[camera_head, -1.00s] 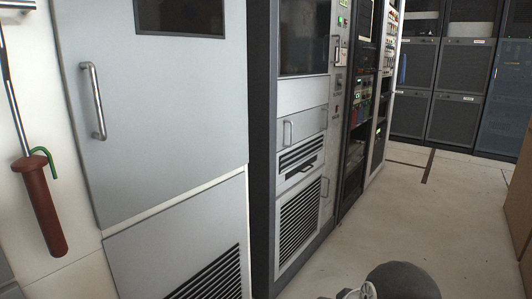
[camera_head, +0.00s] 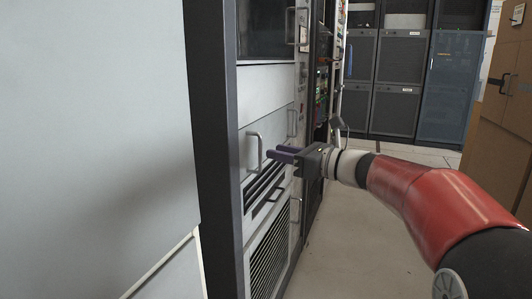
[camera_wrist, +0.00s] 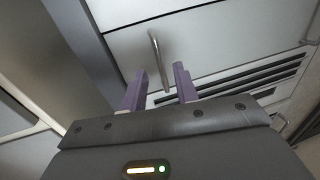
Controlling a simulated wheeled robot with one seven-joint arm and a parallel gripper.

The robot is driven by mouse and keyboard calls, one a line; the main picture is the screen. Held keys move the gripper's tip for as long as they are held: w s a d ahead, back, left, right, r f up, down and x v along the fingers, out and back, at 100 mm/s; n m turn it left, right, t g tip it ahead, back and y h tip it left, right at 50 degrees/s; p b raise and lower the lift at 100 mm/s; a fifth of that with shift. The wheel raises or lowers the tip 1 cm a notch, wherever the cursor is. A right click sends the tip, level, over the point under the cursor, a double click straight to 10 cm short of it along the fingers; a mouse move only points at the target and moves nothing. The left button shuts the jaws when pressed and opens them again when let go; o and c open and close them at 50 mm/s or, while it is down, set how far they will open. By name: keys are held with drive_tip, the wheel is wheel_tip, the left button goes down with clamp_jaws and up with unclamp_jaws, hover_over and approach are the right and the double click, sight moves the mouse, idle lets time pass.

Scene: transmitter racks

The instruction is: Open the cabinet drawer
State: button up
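The cabinet drawer (camera_head: 273,122) is a pale grey front panel in a dark-framed rack, above black vent slots. It looks shut. Its metal bar handle (camera_head: 254,151) stands near the panel's left side. My gripper (camera_head: 276,154) is in front of the panel, just right of the handle in the head view, with purple fingers pointing at it. In the wrist view my gripper (camera_wrist: 159,82) has its fingers apart with nothing held. The handle (camera_wrist: 159,60) shows ahead of the gap between them, on the drawer front (camera_wrist: 215,38). Whether a finger touches it, I cannot tell.
A large light grey cabinet side (camera_head: 90,140) fills the left. A dark rack post (camera_head: 213,150) stands left of the drawer. Dark racks (camera_head: 390,85) line the back, and brown cabinets (camera_head: 500,120) stand at the right. Open floor (camera_head: 350,240) lies between.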

drive_tip(key=x, duration=0.4)
drive_tip(key=shift+w+a, duration=0.15)
drive_tip(key=shift+a, duration=0.15)
drive_tip(key=shift+c, duration=0.3)
clamp_jaws()
